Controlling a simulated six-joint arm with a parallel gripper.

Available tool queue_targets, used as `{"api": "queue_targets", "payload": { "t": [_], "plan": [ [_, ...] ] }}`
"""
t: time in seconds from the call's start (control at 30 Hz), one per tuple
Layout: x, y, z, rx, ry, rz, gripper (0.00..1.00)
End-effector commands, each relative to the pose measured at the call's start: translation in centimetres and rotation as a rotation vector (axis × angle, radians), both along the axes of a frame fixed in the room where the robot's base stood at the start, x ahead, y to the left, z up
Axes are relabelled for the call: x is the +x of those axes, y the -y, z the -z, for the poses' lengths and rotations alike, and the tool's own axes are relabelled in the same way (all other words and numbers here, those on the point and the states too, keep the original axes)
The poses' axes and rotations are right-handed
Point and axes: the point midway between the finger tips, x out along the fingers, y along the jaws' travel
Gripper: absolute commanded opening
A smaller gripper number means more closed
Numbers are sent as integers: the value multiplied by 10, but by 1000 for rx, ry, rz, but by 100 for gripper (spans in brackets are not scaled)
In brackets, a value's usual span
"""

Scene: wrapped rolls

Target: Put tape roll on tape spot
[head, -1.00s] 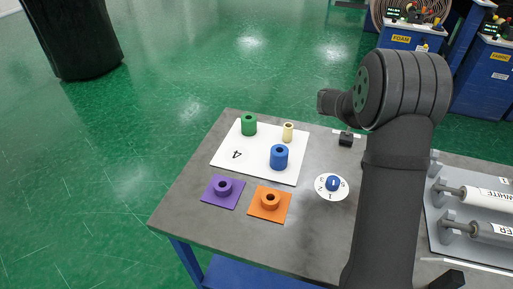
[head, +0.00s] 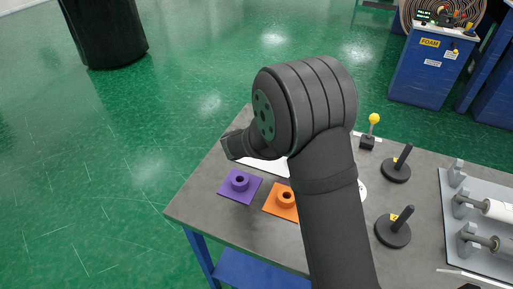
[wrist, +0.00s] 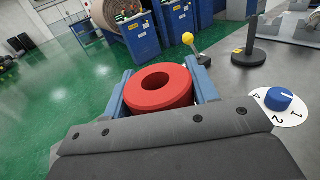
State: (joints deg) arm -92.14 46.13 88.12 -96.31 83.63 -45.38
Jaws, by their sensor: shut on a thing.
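A red tape roll (wrist: 159,88), a thick ring with a round hole, sits between the blue-grey fingers of my gripper (wrist: 161,84) in the wrist view. The fingers are shut on its sides, and it is held up, with its hole facing up towards the wrist camera. In the head view my wrist and arm hide the fingers and the roll. No spot labelled for tape can be made out. A white board (head: 277,168) is mostly hidden behind my arm.
Two black stands with upright posts (head: 397,169) (head: 393,231) are right of my arm. A yellow-ball lever (head: 374,118) stands behind. A blue-knobbed dial (wrist: 279,98) is close to my gripper's right. A grey rack (head: 453,190) stands at the table's right.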

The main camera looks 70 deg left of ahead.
Motion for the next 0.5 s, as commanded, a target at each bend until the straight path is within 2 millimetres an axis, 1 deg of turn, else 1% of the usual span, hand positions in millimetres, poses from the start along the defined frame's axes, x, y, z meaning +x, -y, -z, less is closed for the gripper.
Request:
{"api": "queue_targets", "payload": {
  "t": [0.3, 0.4, 0.5],
  "plan": [
    [-51, -43, 40, -1, 0, -7, 25],
    [-67, -56, 53, -1, 0, -6, 25],
    [-78, -66, 61, 0, 0, -5, 25]
  ]
}}
